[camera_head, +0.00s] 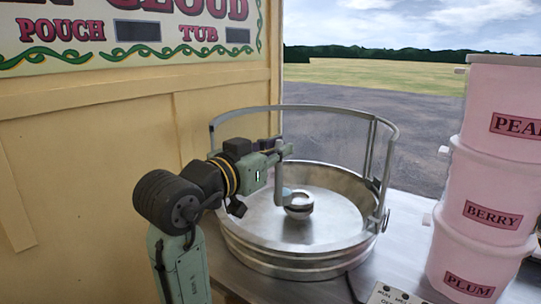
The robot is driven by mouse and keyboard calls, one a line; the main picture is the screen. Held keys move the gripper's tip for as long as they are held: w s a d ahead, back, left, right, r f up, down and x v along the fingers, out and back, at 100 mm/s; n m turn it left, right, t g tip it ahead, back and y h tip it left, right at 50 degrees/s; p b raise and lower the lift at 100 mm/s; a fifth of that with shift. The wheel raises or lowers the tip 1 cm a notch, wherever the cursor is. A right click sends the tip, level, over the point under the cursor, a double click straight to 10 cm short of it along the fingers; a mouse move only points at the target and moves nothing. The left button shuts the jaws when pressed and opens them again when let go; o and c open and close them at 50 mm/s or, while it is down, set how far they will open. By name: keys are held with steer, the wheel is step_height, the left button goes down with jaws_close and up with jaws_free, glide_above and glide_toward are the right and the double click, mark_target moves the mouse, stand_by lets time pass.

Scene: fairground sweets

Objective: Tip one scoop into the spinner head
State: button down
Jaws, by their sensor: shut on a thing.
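The spinner head (299,209) is a small round metal piece near the middle of a wide, shallow steel bowl (290,265). My gripper (281,150) reaches in from the left over the bowl. It is shut on a slim grey piece (279,176), which looks like the scoop's handle and points down beside the spinner head. The scoop's cup is not clearly distinguishable from the head, so I cannot tell its tilt, what is in it, or whether the two touch.
A raised metal guard rail (340,111) curves around the back of the bowl. Stacked pink tubs (480,235) stand at the right. A labelled panel (397,294) lies at the front. A cream wall (100,115) closes the left. Bare counter (405,235) shows between bowl and tubs.

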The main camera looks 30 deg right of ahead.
steer(key=w+d+f+p, duration=0.2)
steer(key=w+d+p, duration=0.1)
steer(key=w+d, duration=1.35)
steer(key=s+d+f+m+b, duration=0.4)
steer(key=s+f+m+b, duration=0.6)
steer(key=m+b, duration=0.7)
steer(key=shift+f+m+b, duration=0.4)
steer(key=shift+f+m, duration=1.1)
steer(key=shift+f, duration=0.2)
steer(key=shift+d, duration=0.1)
